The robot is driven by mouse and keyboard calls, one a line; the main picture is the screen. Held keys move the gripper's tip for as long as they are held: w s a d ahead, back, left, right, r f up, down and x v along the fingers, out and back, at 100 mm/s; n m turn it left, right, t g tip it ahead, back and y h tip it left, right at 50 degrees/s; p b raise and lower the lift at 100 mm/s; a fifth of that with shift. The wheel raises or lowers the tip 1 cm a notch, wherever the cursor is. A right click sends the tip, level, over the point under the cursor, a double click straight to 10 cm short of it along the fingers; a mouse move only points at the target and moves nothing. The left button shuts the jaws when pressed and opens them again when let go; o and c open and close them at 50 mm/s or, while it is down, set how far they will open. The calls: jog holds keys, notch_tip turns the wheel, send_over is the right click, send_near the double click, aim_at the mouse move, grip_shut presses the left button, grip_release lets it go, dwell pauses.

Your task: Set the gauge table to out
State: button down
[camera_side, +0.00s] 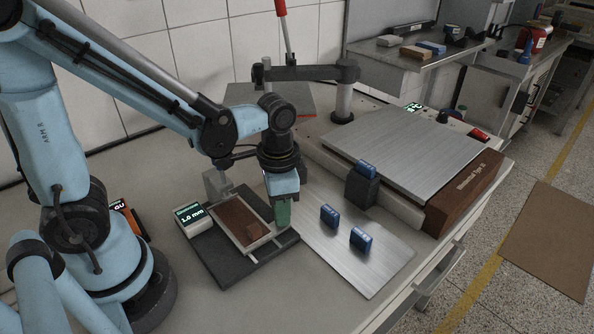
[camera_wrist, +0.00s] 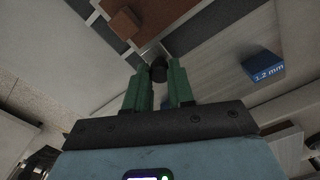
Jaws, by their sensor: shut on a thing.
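The gauge table (camera_side: 237,222) is a brown plate in a light frame on a dark base (camera_side: 222,272), beside a small display (camera_side: 190,213) that reads 1.0 mm. A small brown block (camera_side: 256,230) lies on the plate; it also shows in the wrist view (camera_wrist: 124,23). My gripper (camera_side: 283,222) points down at the right edge of the gauge table. In the wrist view its green fingers (camera_wrist: 159,78) are shut on a black knob (camera_wrist: 158,70) beside the table. In the side view the fingers hide the knob.
Two blue blocks (camera_side: 329,215) (camera_side: 361,239) stand on a metal sheet (camera_side: 375,268) to the right; one in the wrist view (camera_wrist: 263,68) reads 1.2 mm. Another blue block (camera_side: 366,168) sits on a dark stand (camera_side: 361,189). A large metal plate (camera_side: 405,150) lies behind.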

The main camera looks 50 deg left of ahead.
jog(key=shift+d, duration=0.15)
jog(key=d, duration=0.9)
jog(key=c, duration=1)
grip_release()
jog(key=shift+o, duration=0.2)
jog(key=shift+a, duration=0.1)
jog(key=shift+r, duration=0.1)
jog(key=shift+r, duration=0.6)
notch_tip(320, 180, up, 11)
jog(key=shift+f, duration=0.15)
